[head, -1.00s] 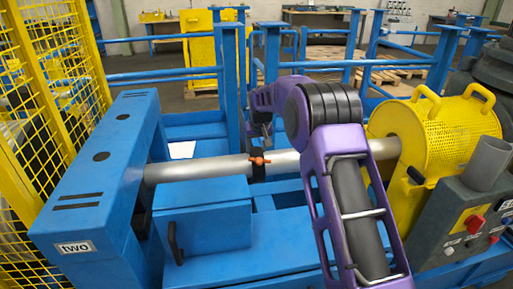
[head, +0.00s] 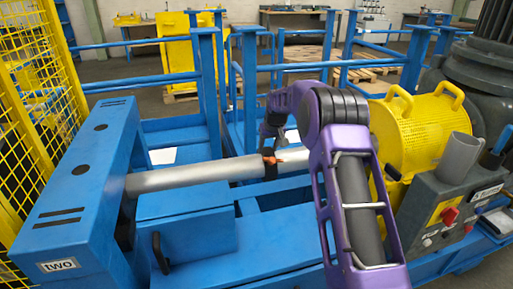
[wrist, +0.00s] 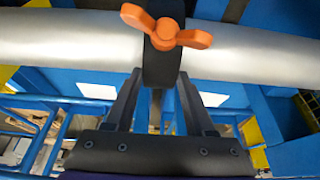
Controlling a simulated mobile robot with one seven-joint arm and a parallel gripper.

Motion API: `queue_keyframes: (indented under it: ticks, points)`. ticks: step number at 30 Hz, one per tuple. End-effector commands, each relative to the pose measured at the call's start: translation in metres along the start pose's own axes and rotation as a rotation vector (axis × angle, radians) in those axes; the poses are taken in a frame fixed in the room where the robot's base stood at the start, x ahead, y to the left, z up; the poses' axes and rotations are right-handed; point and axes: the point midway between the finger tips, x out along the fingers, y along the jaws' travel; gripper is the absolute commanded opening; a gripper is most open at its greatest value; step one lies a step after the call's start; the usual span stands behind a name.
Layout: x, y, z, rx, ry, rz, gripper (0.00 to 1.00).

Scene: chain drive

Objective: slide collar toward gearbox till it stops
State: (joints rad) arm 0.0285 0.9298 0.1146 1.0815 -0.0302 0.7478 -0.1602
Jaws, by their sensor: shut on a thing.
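The collar is a black band around the silver shaft (head: 190,177), with an orange wing screw (head: 287,160) on it. In the wrist view the collar (wrist: 162,65) crosses the shaft (wrist: 60,40), and the orange wing screw (wrist: 165,33) sits on its face. My gripper (wrist: 160,84) has its two dark fingers on either side of the collar's lower part and is shut on it. In the head view my purple arm hides the shaft's right part. A dark grey machine housing (head: 450,90) stands at the right; I cannot tell whether it is the gearbox.
A yellow perforated guard (head: 412,135) stands over the shaft's right end. A grey control box (head: 440,205) is in front of it. The blue frame labelled "two" (head: 75,185) is at the left, beside yellow mesh fencing (head: 40,90). Blue rails run behind.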

Motion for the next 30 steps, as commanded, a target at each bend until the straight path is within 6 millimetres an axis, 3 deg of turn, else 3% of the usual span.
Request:
queue_keyframes:
  ticks: [8, 9, 14, 23, 26, 30]
  points:
    - [-0.001, 0.007, 0.000, 0.000, 0.003, 0.009, 0.00]
    - [-0.001, 0.008, 0.000, 0.000, 0.003, 0.010, 0.58]
    - [-0.001, 0.007, 0.000, 0.000, 0.003, 0.009, 0.85]
    - [-0.004, 0.004, -0.001, 0.000, 0.002, 0.005, 0.85]
    - [-0.013, 0.004, -0.001, 0.000, 0.003, 0.005, 0.85]
    - [-0.042, 0.004, -0.002, 0.000, 0.005, 0.006, 0.85]
